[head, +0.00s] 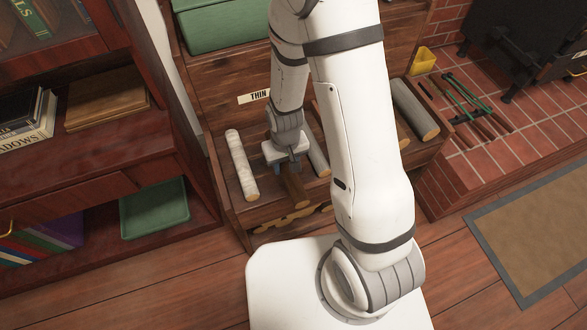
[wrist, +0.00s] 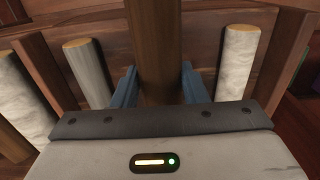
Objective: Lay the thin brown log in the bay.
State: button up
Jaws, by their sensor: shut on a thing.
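The thin brown log (head: 295,189) lies between the fingers of my gripper (head: 287,168), end toward the front. In the wrist view the brown log (wrist: 158,45) runs between the two blue fingers of my gripper (wrist: 158,88), which is shut on it. The log is in or just above the bay (head: 222,178) under a label reading "THIN" (head: 254,97). I cannot tell whether it touches the bay floor. A pale birch log (head: 241,165) lies to its left and a grey log (head: 318,156) to its right. My arm hides part of the bay.
A green box (head: 222,24) stands above the bay. A bookcase (head: 150,125) is at left; a brick hearth with tools (head: 490,110) is at right.

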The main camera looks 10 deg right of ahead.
jog(key=w, duration=0.2)
jog(key=w+a, duration=0.1)
jog(key=w, duration=0.1)
jog(key=shift+w+f, duration=0.2)
jog(key=shift+w+a+f+b, duration=0.15)
jog(key=shift+w+f+b, duration=0.55)
jog(key=shift+w+f, duration=0.25)
jog(key=shift+w+a+f+b, duration=0.2)
jog(key=shift+w+f+b, duration=0.45)
jog(key=shift+w+f, duration=0.25)
jog(key=shift+w+a+f+b, duration=0.15)
jog(key=shift+w+f+b, duration=0.6)
jog(key=shift+f, duration=0.25)
jog(key=o, duration=1.2)
jog(key=shift+o, duration=0.2)
notch_tip(320, 180, up, 8)
jog(key=shift+f+p, duration=0.1)
jog(key=shift+p, duration=0.85)
